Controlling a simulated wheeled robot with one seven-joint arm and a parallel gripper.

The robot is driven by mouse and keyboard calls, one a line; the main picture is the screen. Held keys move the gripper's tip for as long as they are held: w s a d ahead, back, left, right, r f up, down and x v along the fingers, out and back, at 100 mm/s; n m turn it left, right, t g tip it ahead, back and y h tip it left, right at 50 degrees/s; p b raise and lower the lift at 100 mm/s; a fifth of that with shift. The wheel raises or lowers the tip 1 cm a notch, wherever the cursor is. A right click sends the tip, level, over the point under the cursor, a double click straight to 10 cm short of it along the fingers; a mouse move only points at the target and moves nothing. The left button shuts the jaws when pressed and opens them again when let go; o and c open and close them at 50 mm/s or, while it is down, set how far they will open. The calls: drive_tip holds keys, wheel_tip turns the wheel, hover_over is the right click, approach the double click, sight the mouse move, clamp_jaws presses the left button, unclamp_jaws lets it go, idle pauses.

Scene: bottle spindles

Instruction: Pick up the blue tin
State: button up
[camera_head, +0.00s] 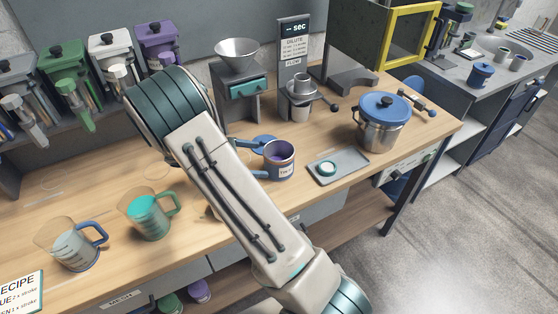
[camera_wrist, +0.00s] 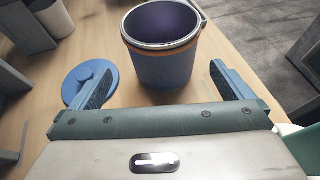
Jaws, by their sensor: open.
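The blue tin (camera_head: 280,163) stands upright and lidless on the wooden bench, with a copper-coloured band below its rim and a dark purple inside. In the wrist view the tin (camera_wrist: 163,68) is upright just ahead of my gripper (camera_wrist: 161,76). My gripper is open, one finger to each side of the tin's lower part, with visible gaps on both sides. I cannot tell how far the tin sits between the fingers. A round blue lid (camera_wrist: 90,82) with a knob lies beside the left finger.
A grey tray (camera_head: 340,166) with a teal round piece lies right of the tin. A steel pot with a blue lid (camera_head: 382,119) stands beyond it. A funnel stand (camera_head: 238,88) and a flow unit (camera_head: 294,65) stand behind. Blue (camera_head: 78,246) and teal (camera_head: 148,217) jugs stand at left.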

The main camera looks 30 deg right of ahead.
drive_tip(key=shift+s+p+x, duration=0.1)
drive_tip(key=shift+p+x, duration=0.45)
drive_tip(key=shift+x, duration=1.2)
drive_tip(key=shift+s+p+x, duration=0.15)
drive_tip(key=shift+p+x, duration=0.4)
drive_tip(key=shift+x, duration=1.25)
drive_tip(key=shift+w+a, duration=0.1)
drive_tip(key=shift+a, duration=0.05)
drive_tip(key=c, duration=0.9)
drive_tip(key=shift+r, duration=0.1)
wheel_tip(320, 180, up, 10)
drive_tip(key=shift+f+b, duration=0.1)
drive_tip(key=shift+b, duration=0.8)
